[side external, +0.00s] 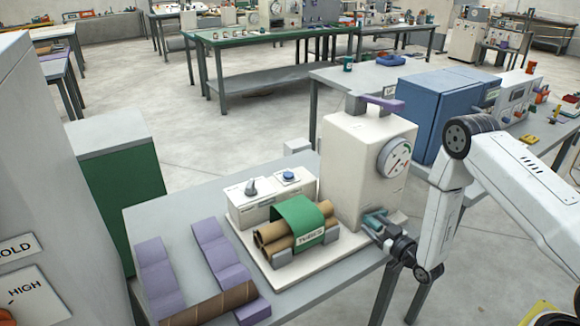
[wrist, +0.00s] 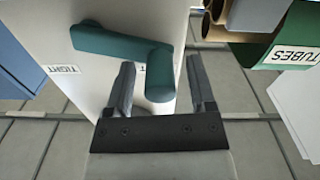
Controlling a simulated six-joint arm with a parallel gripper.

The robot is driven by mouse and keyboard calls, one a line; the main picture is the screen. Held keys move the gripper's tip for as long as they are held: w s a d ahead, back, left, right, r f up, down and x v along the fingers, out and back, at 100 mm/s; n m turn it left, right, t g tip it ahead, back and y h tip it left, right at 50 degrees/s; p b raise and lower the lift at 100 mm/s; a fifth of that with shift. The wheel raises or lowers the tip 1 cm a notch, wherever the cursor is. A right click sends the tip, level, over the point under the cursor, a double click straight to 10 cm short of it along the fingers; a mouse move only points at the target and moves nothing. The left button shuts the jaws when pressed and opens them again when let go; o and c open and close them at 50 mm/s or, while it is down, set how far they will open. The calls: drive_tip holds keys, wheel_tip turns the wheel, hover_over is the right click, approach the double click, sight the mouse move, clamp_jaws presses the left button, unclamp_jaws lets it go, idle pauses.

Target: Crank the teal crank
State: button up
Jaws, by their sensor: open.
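The teal crank (side external: 376,219) sits low on the front face of the cream machine (side external: 350,165), beside the bench edge. In the wrist view the teal crank (wrist: 125,48) is an L shape, with a long arm from the hub at upper left and a handle at its right end pointing toward my gripper. My gripper (wrist: 162,85) is open, with one finger on each side of the handle. I cannot tell whether either finger touches it. In the side view my gripper (side external: 384,236) is right at the crank and partly hides it.
A "TIGHT" label (wrist: 65,69) is on the machine beside the crank. A round gauge (side external: 394,157) and a purple lever (side external: 383,103) are higher up. Cardboard tubes under a green band (side external: 300,215) stand left of the machine.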

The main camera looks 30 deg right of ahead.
clamp_jaws()
idle(1.4)
